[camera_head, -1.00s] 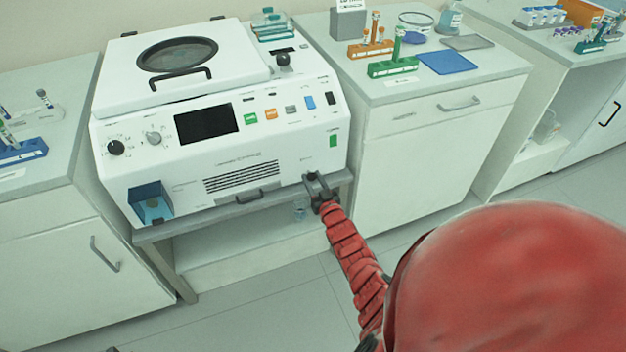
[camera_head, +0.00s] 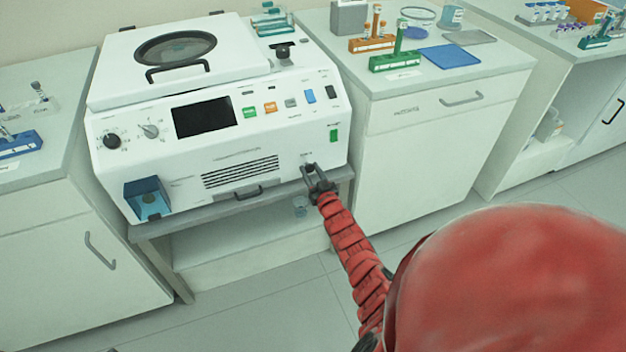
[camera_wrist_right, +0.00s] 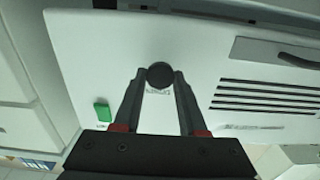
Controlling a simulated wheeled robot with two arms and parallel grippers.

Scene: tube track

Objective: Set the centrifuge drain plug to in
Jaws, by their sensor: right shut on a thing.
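The white centrifuge (camera_head: 270,140) stands on a grey bench, its lid down. The drain plug (camera_wrist_right: 159,76) is a round dark knob on the lower right of the centrifuge's front panel. In the right wrist view my right gripper (camera_wrist_right: 160,80) has its two fingertips on either side of the plug, shut on it. In the head view the right gripper (camera_head: 313,172) reaches the lower right of the front and partly hides the plug. How deep the plug sits is hard to tell. My left gripper is not in view.
A dark handle (camera_head: 249,194) and vent slots lie left of the plug. A green switch (camera_head: 334,134) is above right of it. A small clear cup (camera_head: 300,206) is on the shelf below. Cabinets stand on both sides.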

